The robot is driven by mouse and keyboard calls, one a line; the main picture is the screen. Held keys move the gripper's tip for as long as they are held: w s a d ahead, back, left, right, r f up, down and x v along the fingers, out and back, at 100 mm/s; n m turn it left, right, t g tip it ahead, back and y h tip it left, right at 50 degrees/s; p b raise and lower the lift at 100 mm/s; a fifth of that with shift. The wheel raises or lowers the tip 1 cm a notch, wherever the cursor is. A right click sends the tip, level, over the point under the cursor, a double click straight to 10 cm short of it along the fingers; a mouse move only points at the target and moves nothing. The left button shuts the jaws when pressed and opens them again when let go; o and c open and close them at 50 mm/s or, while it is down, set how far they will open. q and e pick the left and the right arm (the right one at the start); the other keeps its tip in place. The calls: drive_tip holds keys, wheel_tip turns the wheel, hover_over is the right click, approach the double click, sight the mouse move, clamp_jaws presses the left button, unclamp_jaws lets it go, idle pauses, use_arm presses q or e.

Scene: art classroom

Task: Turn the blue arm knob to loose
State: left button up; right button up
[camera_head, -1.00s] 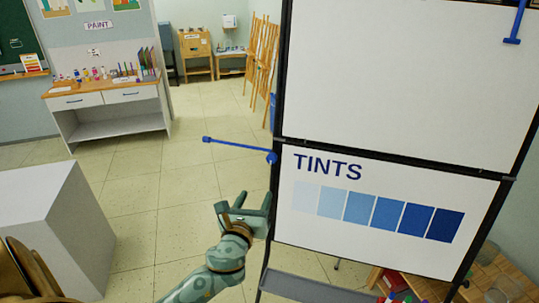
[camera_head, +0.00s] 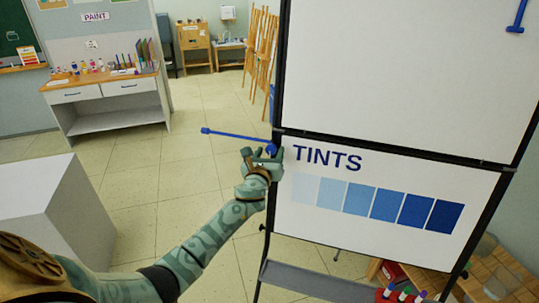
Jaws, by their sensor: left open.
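A flip-chart board (camera_head: 400,159) with a TINTS sheet stands at the right. A thin blue arm (camera_head: 235,138) sticks out to the left from its left edge, with a small blue end piece (camera_head: 205,131). The blue knob (camera_head: 271,148) is where this arm meets the board's frame, and it is partly hidden by my gripper. My left gripper (camera_head: 262,155) is open, its fingertips just below and around the knob. I cannot tell whether they touch it. No loose or tight marking on the knob is readable. My right gripper is out of view.
A second blue arm (camera_head: 516,17) shows at the board's upper right. The board has a grey tray (camera_head: 320,283) below, near several markers (camera_head: 402,296). A white block (camera_head: 55,210) stands at the left. The tiled floor between is clear.

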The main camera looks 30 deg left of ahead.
use_arm(q)
drive_tip(key=c, duration=1)
drive_tip(key=shift+o, duration=0.2)
